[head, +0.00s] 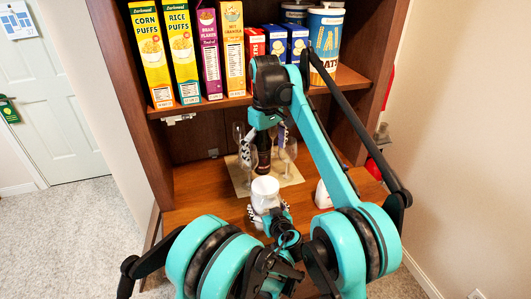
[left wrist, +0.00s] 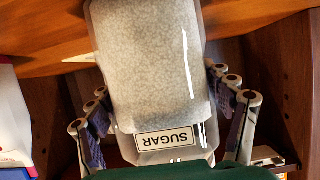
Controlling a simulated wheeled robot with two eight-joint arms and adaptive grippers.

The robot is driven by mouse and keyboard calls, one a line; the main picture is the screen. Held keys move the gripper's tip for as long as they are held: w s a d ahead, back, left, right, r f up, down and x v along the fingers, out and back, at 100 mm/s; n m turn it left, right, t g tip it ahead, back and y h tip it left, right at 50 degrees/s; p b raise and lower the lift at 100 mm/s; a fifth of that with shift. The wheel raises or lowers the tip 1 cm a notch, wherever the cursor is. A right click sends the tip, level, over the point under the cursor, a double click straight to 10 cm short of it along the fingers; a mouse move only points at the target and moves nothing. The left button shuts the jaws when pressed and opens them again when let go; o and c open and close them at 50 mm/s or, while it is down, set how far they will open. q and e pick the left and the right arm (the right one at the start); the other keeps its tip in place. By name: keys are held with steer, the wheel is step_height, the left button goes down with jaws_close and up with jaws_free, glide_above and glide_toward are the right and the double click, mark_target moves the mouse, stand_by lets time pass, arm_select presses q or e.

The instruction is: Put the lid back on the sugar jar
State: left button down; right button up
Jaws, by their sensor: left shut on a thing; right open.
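The sugar jar (left wrist: 150,75) is a clear jar of pale grains, with an upside-down SUGAR label in the left wrist view. My left gripper (head: 268,212) is shut on the jar, with fingers on both sides. In the head view the jar's round white top (head: 265,186) shows above those fingers. I cannot tell whether that white is a lid or the sugar. No separate lid can be made out. My right gripper (head: 266,145) is open, pointing down behind the jar, around or in front of a dark bottle (head: 264,153).
A pale mat (head: 240,178) lies on the wooden counter, with glass-like shapes beside the dark bottle. A white container (head: 323,195) stands right of the jar. Cereal boxes (head: 152,55), small boxes and an oats canister (head: 325,40) fill the shelf above. Side panels bound the hutch.

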arm_select(q)
jaws_free()
steer(key=v, duration=1.2)
